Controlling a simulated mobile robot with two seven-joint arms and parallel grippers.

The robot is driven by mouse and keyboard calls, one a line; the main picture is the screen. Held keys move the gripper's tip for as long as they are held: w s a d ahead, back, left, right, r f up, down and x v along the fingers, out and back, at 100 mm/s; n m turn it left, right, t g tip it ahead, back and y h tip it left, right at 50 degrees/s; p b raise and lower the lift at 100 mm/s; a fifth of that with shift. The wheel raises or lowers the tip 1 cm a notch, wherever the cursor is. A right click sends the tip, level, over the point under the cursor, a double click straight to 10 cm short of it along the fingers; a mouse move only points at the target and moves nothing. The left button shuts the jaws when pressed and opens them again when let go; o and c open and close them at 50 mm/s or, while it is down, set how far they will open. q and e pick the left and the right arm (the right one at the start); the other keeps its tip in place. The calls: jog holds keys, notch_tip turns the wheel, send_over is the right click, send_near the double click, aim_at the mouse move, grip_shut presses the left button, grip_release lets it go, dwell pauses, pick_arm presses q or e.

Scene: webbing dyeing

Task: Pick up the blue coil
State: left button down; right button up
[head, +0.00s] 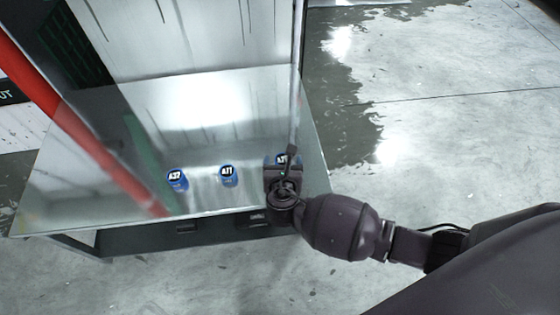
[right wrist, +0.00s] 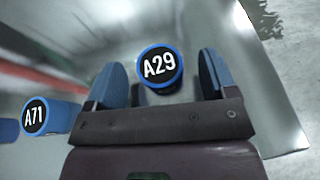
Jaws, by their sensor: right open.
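Blue coils with black lettered tops stand in a row on a shiny metal table (head: 110,215). Coil A32 (head: 175,178) is at the left, and coil A71 (head: 228,175) is in the middle. Coil A29 (right wrist: 158,68) is at the right, mostly hidden by my right gripper in the head view. My right gripper (right wrist: 162,80) is open, with its two fingers on either side of coil A29 in the right wrist view. Whether they touch it I cannot tell. Coil A71 also shows at the left of the right wrist view (right wrist: 45,117). My left gripper is not in view.
The table's right edge is close beside coil A29, with wet-stained concrete floor (head: 440,100) beyond.

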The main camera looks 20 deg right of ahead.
aim_at(282, 160)
jog(key=shift+w+d+f, duration=0.15)
jog(key=shift+w+f, duration=0.1)
jog(key=shift+w, duration=0.1)
jog(key=shift+w+r, duration=0.1)
jog(key=shift+r, duration=0.05)
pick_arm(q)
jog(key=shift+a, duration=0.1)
pick_arm(e)
jog(key=c, duration=1)
jog(key=shift+r, duration=0.1)
